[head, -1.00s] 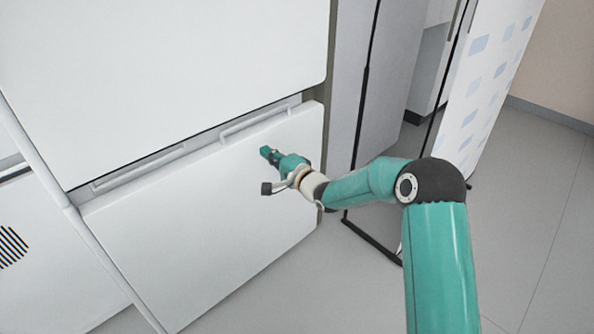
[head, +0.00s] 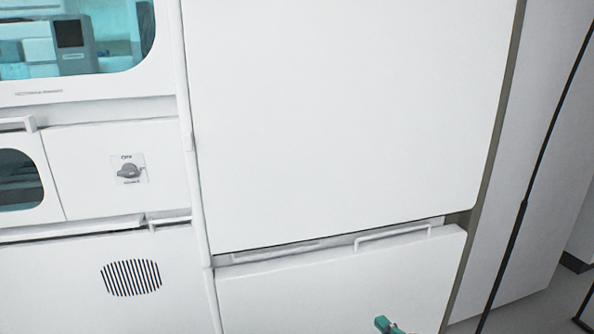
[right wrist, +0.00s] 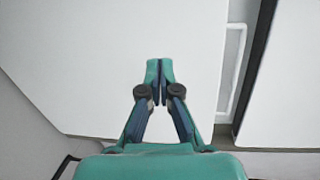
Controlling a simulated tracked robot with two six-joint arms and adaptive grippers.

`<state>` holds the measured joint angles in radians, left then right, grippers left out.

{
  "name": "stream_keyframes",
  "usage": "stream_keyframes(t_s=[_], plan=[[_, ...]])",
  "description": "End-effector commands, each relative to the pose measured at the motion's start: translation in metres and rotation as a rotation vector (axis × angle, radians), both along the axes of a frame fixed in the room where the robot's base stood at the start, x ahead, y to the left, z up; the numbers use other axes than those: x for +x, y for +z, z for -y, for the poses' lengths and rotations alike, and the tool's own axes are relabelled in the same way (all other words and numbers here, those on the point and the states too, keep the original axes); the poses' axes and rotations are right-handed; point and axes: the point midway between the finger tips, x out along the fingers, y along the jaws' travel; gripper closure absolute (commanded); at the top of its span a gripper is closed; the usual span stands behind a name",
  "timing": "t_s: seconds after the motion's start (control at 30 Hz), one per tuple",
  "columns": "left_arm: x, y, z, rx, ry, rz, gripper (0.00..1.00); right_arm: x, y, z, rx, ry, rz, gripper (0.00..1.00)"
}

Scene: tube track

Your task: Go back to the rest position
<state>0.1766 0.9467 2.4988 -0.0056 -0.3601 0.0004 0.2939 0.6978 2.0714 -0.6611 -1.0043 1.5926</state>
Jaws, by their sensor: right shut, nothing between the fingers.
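My right gripper (head: 386,325) shows only by its teal tip at the bottom edge of the head view. It is in front of the lower white drawer front (head: 335,287). In the right wrist view my right gripper (right wrist: 160,68) is shut and empty, its fingertips together. The white drawer front (right wrist: 90,65) with its handle (right wrist: 233,70) lies beyond it there. I cannot tell the exact gap between gripper and drawer. My left gripper is not in view.
A large white upper panel (head: 345,110) stands above the drawer, which sticks out slightly. A drawer handle (head: 393,236) runs along its top. A cabinet with a dial (head: 129,171) and a window (head: 75,45) is at left. Some grey floor (head: 535,312) shows at lower right.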

Motion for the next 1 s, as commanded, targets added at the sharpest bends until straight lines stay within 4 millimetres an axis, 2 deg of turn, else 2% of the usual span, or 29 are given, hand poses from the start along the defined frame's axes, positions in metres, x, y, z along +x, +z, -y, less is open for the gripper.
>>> stream_keyframes(t_s=[0.03,0.17,0.2,0.27,0.3,0.43,0.5,0.57,0.7,0.87,0.9,1.0], plan=[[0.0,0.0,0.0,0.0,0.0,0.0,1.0,-0.013,-0.031,-0.018,-0.008,0.018,-0.082,1.0],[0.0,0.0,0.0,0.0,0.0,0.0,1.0,-0.059,-0.105,-0.053,-0.127,0.075,-0.285,1.0],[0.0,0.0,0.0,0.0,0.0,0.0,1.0,-0.077,-0.126,-0.062,-0.179,0.105,-0.347,1.0],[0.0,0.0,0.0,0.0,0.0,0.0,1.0,-0.107,-0.155,-0.073,-0.264,0.161,-0.436,1.0],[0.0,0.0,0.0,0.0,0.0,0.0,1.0,-0.129,-0.173,-0.08,-0.324,0.209,-0.493,1.0],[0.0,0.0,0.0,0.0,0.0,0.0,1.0,-0.208,-0.218,-0.094,-0.526,0.416,-0.657,1.0],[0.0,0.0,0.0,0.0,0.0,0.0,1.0,-0.245,-0.231,-0.097,-0.62,0.54,-0.716,1.0],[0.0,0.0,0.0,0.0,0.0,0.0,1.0,-0.271,-0.237,-0.097,-0.682,0.64,-0.745,1.0],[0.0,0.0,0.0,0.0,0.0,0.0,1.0,-0.308,-0.241,-0.095,-0.796,0.838,-0.749,1.0],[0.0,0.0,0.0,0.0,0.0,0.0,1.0,-0.322,-0.242,-0.097,-0.921,1.037,-0.654,1.0],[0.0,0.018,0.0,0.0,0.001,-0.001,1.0,-0.321,-0.223,-0.097,-0.927,1.039,-0.647,1.0],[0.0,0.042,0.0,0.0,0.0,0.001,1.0,-0.321,-0.2,-0.098,-0.925,1.034,-0.648,1.0]])
